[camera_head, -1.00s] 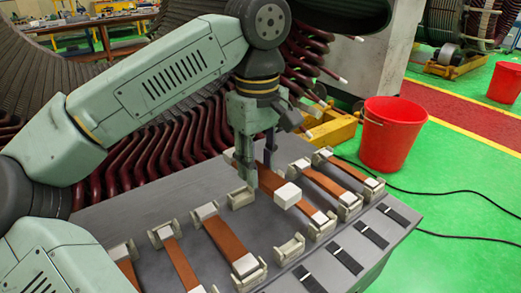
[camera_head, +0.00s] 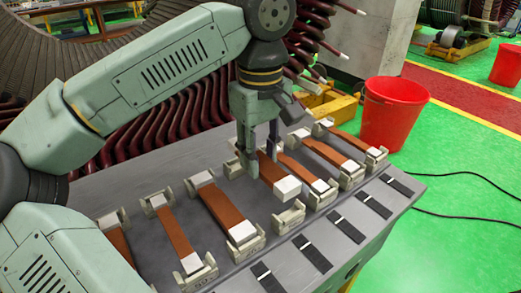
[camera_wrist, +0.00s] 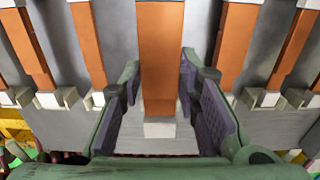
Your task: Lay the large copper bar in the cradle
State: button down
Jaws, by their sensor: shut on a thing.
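My gripper (camera_head: 262,170) is shut on the large copper bar (camera_head: 270,168), a flat orange-brown bar with a white block at its end. The wrist view shows the bar (camera_wrist: 162,55) running between the two jaws, with its white end (camera_wrist: 160,129) below them. The bar is held above the grey table. An empty cradle has a near pale bracket (camera_head: 289,217) and a far pale bracket (camera_head: 233,168). In the head view the bar's near white end shows just above the near bracket, apart from it. The bar's far end is partly hidden by my gripper.
Other copper bars (camera_head: 222,208) lie in pale brackets on both sides along the grey table (camera_head: 140,180). Black strips (camera_head: 312,253) lie along the table's front edge. A red bucket (camera_head: 393,115) stands on the green floor at right. Dark red coil ends rise behind the table.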

jog(key=shift+f+b, duration=1.55)
jog(key=shift+f, duration=0.85)
jog(key=c, duration=1.1)
grip_release()
